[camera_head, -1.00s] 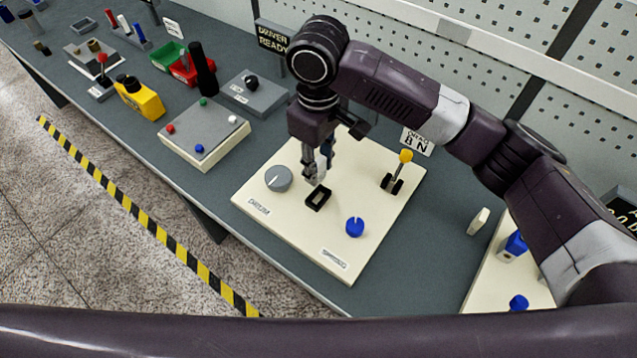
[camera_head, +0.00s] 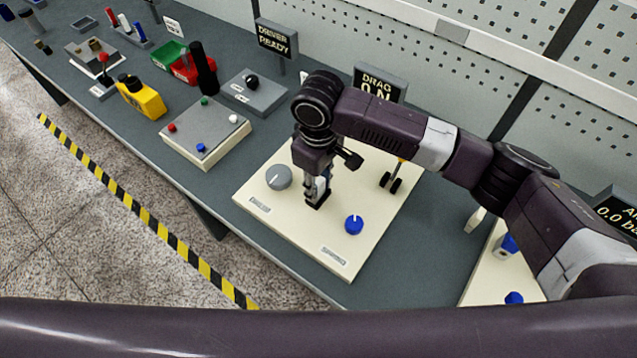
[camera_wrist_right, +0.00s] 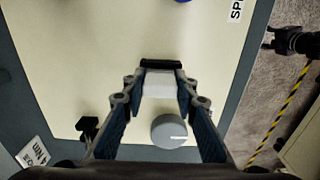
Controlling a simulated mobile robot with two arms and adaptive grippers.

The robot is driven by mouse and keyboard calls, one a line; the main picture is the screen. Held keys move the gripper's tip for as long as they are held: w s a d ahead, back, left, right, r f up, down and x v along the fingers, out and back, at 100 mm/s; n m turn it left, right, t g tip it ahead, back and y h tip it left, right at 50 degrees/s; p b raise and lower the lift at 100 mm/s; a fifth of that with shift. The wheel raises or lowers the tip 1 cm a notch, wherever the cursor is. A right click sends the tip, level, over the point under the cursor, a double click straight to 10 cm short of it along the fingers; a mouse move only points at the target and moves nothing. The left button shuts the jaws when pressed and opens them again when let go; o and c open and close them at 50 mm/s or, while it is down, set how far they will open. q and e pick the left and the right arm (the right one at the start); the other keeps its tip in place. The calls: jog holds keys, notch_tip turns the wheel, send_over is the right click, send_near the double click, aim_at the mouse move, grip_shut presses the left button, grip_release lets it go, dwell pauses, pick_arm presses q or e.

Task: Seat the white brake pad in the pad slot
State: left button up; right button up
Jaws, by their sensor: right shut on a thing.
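My right gripper (camera_head: 317,188) points down over the cream panel (camera_head: 290,235) and is shut on the white brake pad (camera_wrist_right: 160,85). In the right wrist view the pad sits between the two fingertips. Its far end meets the black-rimmed pad slot (camera_wrist_right: 160,64); how deep it is in the slot cannot be told. In the head view the gripper covers most of the slot (camera_head: 313,204). A dark gripper, apparently my left one (camera_wrist_right: 275,40), shows small at the right of the wrist view, beyond the table edge; its jaws are unclear.
On the panel, a grey knob (camera_head: 279,177) is left of the gripper and a blue knob (camera_head: 354,225) is right of it. A lever with black brackets (camera_head: 390,183) stands behind, partly hidden by my arm. The DRAG display (camera_head: 380,84) is partly covered.

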aim_at(318, 184)
jog(key=o, duration=1.1)
jog(key=shift+c, duration=0.2)
notch_tip(318, 184, up, 12)
jog(key=b, duration=0.2)
jog(key=shift+r+b, duration=0.2)
jog(key=shift+b, duration=0.2)
jog(key=shift+s+f, duration=0.1)
